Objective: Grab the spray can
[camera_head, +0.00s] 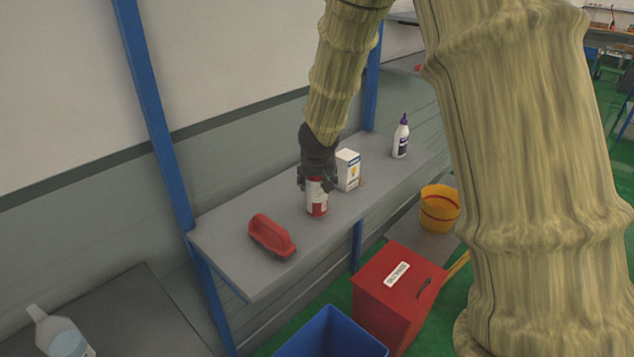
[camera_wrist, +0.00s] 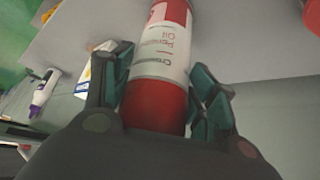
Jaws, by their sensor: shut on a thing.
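The spray can (camera_head: 317,200) is a red and white cylinder standing upright on the grey shelf (camera_head: 220,236) in the head view. My gripper (camera_head: 317,180) comes down on it from above and is shut around its upper part. In the wrist view the can (camera_wrist: 163,60) lies between the two fingers of my gripper (camera_wrist: 165,95), one on each side. I cannot tell whether the can's base touches the shelf.
A white box (camera_head: 347,170) stands close behind the can. A white bottle with a purple cap (camera_head: 400,140) is farther right. A red handled object (camera_head: 271,236) lies to the left. Below are a red box (camera_head: 392,305), a blue bin (camera_head: 330,338) and a yellow bucket (camera_head: 439,212).

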